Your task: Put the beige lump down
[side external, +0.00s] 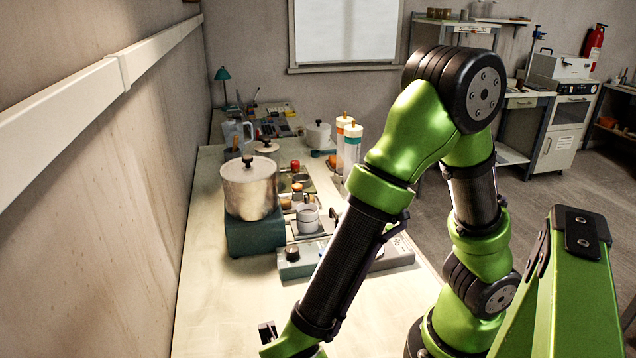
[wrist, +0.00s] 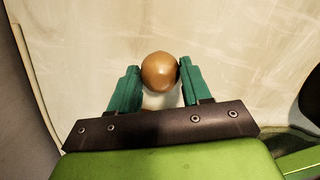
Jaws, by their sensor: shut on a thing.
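In the wrist view, a round, smooth, brownish-beige lump (wrist: 160,72) sits between the two green fingers of my gripper (wrist: 157,76). The fingers touch it on both sides, and the gripper is shut on it. Pale table surface shows around and behind the lump; I cannot tell whether the lump touches it. In the side external view, my gripper (side external: 268,332) is low at the bottom edge, over the near part of the table (side external: 225,315). The lump cannot be made out in that view.
A large metal pot (side external: 250,188) stands on a dark teal base (side external: 254,234) farther along the table. A grey box with knobs (side external: 300,260) and a light cup (side external: 308,218) stand to its right. The wall runs along the left. The near table is clear.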

